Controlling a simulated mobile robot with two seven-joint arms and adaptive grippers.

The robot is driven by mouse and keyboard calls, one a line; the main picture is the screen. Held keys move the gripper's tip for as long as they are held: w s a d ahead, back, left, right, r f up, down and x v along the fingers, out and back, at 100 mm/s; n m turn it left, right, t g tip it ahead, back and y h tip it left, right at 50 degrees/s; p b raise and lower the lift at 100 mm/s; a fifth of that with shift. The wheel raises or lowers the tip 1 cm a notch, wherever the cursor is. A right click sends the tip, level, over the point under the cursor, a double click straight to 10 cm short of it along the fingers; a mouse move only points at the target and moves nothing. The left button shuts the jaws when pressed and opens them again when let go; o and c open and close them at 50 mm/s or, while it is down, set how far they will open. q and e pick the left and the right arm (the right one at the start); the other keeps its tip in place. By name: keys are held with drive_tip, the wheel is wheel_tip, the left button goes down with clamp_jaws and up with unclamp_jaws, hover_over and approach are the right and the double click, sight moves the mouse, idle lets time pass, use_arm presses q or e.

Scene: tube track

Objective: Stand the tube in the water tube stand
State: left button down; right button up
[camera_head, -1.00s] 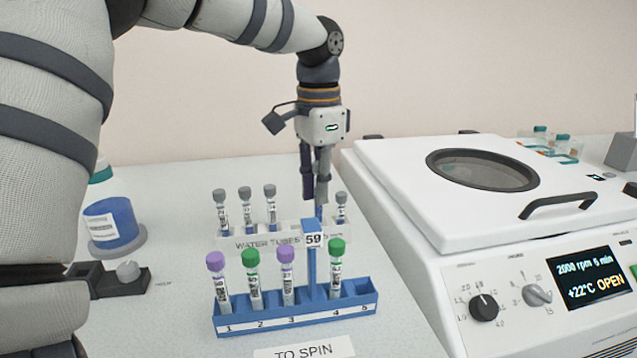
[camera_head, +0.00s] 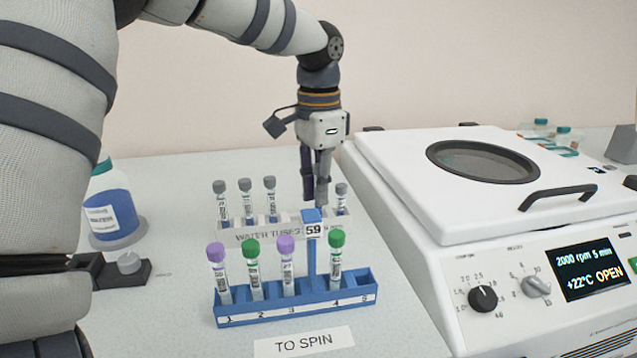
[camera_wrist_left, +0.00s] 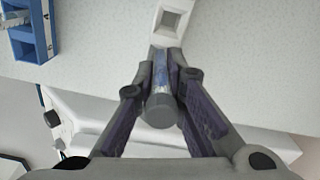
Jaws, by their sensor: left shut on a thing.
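My left gripper (camera_head: 316,200) points down behind the numbered post of the blue rack, over the right part of the white water tube stand (camera_head: 262,238). In the left wrist view the gripper (camera_wrist_left: 161,72) is shut on a grey-capped tube (camera_wrist_left: 162,108), cap towards the camera. A square opening of the white stand (camera_wrist_left: 168,22) shows just past the tube's lower end; the tube looks outside it. In the head view the held tube is hidden by the fingers. Other grey-capped tubes stand in the stand, three at left (camera_head: 245,200) and one at right (camera_head: 341,196). My right gripper is out of view.
The blue rack (camera_head: 295,315) in front holds purple- and green-capped tubes; slot 5 is empty. The white centrifuge (camera_head: 440,205) stands close on the right, lid down. A blue-filled bottle (camera_head: 108,212) stands at left. A TO SPIN card (camera_head: 303,343) lies in front.

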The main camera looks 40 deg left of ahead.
use_arm(q)
drive_tip(key=c, duration=1.6)
unclamp_jaws()
wheel_tip(320, 180, up, 12)
